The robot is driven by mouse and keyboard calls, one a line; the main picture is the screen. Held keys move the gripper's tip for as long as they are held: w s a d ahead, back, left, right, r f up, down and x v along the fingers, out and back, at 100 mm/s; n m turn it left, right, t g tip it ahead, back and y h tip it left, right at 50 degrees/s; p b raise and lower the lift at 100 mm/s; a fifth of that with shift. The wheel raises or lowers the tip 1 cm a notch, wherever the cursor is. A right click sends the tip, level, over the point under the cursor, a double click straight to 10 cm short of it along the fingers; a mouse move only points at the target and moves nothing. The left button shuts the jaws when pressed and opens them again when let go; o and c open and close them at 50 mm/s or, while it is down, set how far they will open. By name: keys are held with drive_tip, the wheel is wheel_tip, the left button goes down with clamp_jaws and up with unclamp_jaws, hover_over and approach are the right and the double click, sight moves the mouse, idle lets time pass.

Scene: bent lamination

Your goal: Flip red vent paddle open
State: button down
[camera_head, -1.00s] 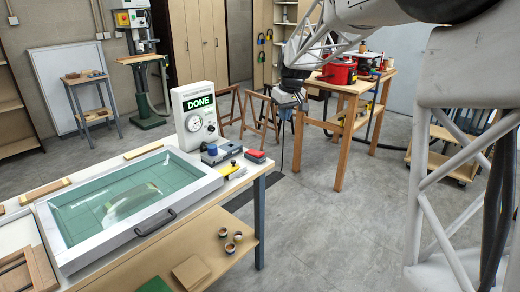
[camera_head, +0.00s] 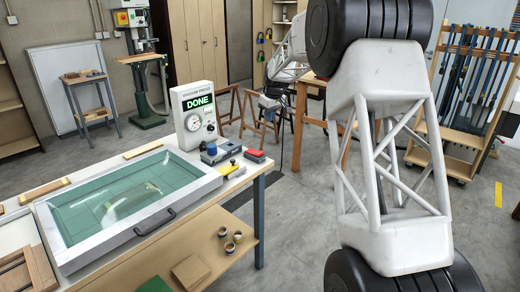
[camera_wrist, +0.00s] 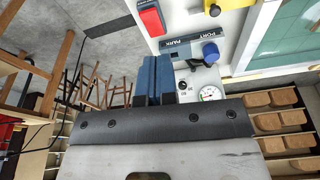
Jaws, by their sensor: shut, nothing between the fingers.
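A small red piece on a dark base (camera_head: 254,156) sits at the right end of the white workbench; it is the only red part there and looks like the paddle. It also shows at the top of the wrist view (camera_wrist: 151,18). I cannot tell its paddle angle. My gripper (camera_wrist: 155,60) has two blue fingers pressed together, empty, pointing towards the bench end and apart from the red piece. In the head view my gripper (camera_head: 268,101) hangs beyond the bench, small and partly unclear.
Beside the red piece are a blue-knobbed block marked PORT PARK (camera_wrist: 190,50) and a yellow lever (camera_head: 230,168). A gauge panel (camera_head: 196,115) reads DONE. A framed green press bed (camera_head: 75,250) fills the bench.

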drive_tip(key=n, duration=0.1)
hover_over(260, 153)
drive_tip(key=s+d, duration=0.1)
drive_tip(key=s, duration=0.1)
drive_tip(key=s+d+x, duration=0.1)
drive_tip(key=x, duration=0.5)
drive_tip(key=shift+w+f, duration=0.25)
drive_tip(key=shift+f, duration=0.15)
drive_tip(key=x, duration=1.2)
drive_tip(key=shift+s+d+f, duration=0.1)
drive_tip(key=shift+s+d, duration=0.05)
drive_tip(key=shift+s, duration=0.25)
drive_tip(key=shift+s+d+f, duration=0.1)
drive_tip(key=shift+f, duration=0.7)
drive_tip(key=shift+s+d+f+t+y, duration=0.1)
drive_tip(key=shift+f+t+y, duration=0.2)
drive_tip(key=shift+f+y, duration=0.25)
drive_tip(key=shift+r, duration=0.15)
drive_tip(key=shift+r, duration=0.7)
